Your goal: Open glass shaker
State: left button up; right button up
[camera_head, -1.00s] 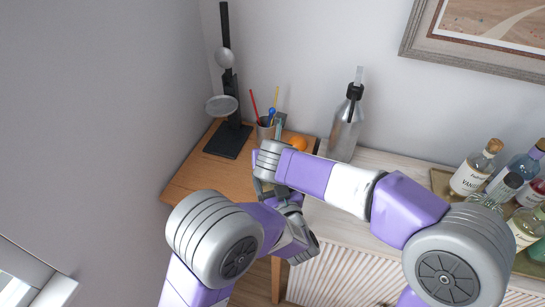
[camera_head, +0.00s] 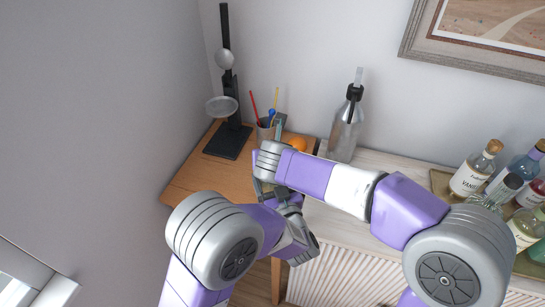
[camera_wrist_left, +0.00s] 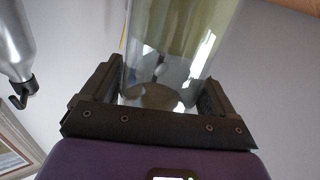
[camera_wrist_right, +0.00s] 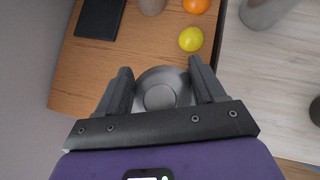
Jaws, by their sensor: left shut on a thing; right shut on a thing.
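The glass shaker's clear glass body (camera_wrist_left: 165,70) stands between the fingers of my left gripper (camera_wrist_left: 162,90) in the left wrist view. That gripper is shut on the glass. The shaker's round metal lid (camera_wrist_right: 160,95) shows from above in the right wrist view, between the fingers of my right gripper (camera_wrist_right: 162,85). That gripper is shut on the lid. In the head view, both hands meet one above the other at the wooden table's right front, and my arms hide nearly all of the shaker. I cannot tell whether the lid is apart from the glass.
A wooden table (camera_head: 190,181) holds a black stand (camera_head: 228,142), a cup of pens (camera_head: 265,132) and an orange (camera_head: 298,143). A lemon (camera_wrist_right: 191,39) lies near the lid. A metal bottle (camera_head: 345,130) and several bottles on a tray (camera_head: 440,178) stand on the pale cabinet at right.

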jog(key=shift+s, duration=0.1)
pick_arm(q)
jog(key=shift+w, duration=0.1)
pick_arm(e)
jog(key=shift+r, duration=0.35)
grip_shut()
jog(key=shift+r, duration=0.5)
jog(key=shift+a+r, duration=0.1)
jog(key=shift+r, duration=0.05)
jog(key=shift+r, duration=2.05)
pick_arm(q)
jog(key=o, duration=1.3)
jog(key=shift+c, duration=0.2)
